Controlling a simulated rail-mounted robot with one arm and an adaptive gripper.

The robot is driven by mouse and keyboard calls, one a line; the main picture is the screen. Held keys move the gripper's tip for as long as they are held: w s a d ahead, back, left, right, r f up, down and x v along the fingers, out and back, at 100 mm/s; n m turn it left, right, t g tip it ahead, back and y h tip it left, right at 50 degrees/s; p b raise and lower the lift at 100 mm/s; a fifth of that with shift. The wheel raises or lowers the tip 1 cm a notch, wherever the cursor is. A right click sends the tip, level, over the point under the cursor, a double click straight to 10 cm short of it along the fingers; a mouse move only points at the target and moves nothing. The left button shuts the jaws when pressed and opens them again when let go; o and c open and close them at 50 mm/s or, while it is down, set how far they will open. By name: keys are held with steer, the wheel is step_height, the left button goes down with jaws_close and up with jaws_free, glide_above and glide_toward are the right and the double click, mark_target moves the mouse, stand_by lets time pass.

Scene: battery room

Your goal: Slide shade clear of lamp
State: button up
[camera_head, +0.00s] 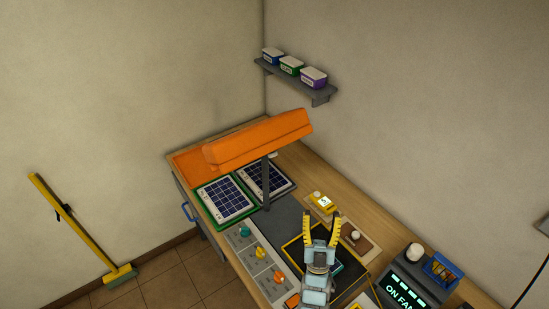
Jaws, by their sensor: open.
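A long orange hood (258,140) stands over the back of the bench on a dark grey post (265,185). It looks like the lamp, and I cannot tell its shade from the rest of it. Two solar panels lie under and in front of it, a left one (226,198) with a green edge and a right one (264,178) with a dark edge. My gripper (321,218) is open and empty above the bench, to the right and front of the hood and apart from it. Its yellow fingers point toward the back of the bench.
A grey panel with coloured knobs (257,258) is left of my gripper. A brown block with a white knob (356,238) and a lit dark device (404,288) are right. A wall shelf (298,83) holds boxes.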

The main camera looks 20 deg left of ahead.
steer(key=w+a+f+n+g+y+b, duration=0.2)
steer(key=w+a+n+g+y+b, duration=0.35)
steer(key=w+g+y, duration=0.4)
steer(key=n+g+b, duration=0.2)
steer(key=g+b, duration=0.1)
steer(key=g, duration=0.3)
glide_toward(273, 154)
steer(key=w+f+x, duration=0.1)
steer(key=x, duration=0.7)
steer(key=shift+m+y+x, duration=0.25)
steer(key=shift+x, duration=0.95)
steer(key=shift+a, duration=0.1)
jaws_close()
